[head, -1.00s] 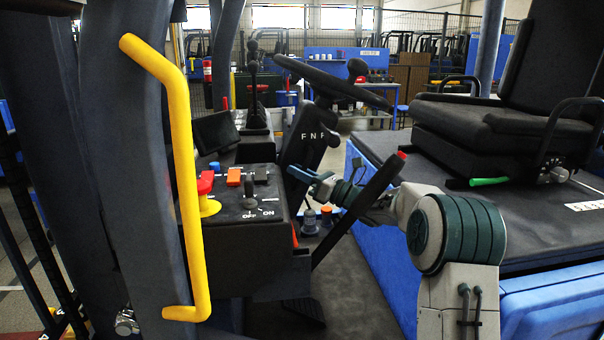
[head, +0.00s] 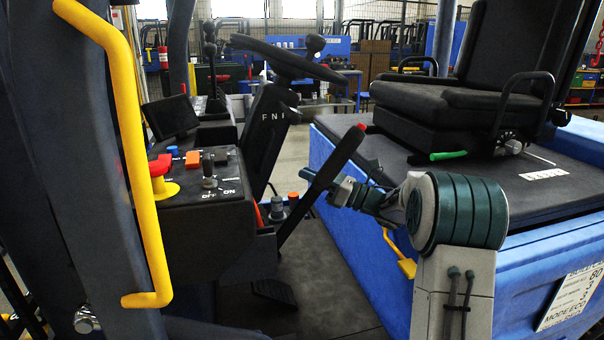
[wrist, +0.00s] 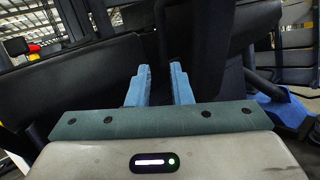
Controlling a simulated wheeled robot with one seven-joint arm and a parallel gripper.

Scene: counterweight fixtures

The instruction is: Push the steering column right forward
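The steering column (head: 268,135) is a black upright housing marked F and N, leaning slightly right at the top. It carries the black steering wheel (head: 285,57) with a knob. My gripper (head: 305,175) is right of and below the column's top in the head view, with a gap between its light blue tips and the column. A black lever with a red button crosses in front of it and hides part of it. In the wrist view my gripper's two blue fingers (wrist: 160,82) stand apart with nothing clearly held. Dark panels lie beyond them; I cannot tell which is the column.
The black lever (head: 322,182) stands close to my gripper. A control box (head: 215,215) with a red button (head: 160,168) is left of the column. A yellow grab bar (head: 130,150) is nearer. The seat (head: 460,100) sits right, on a blue body.

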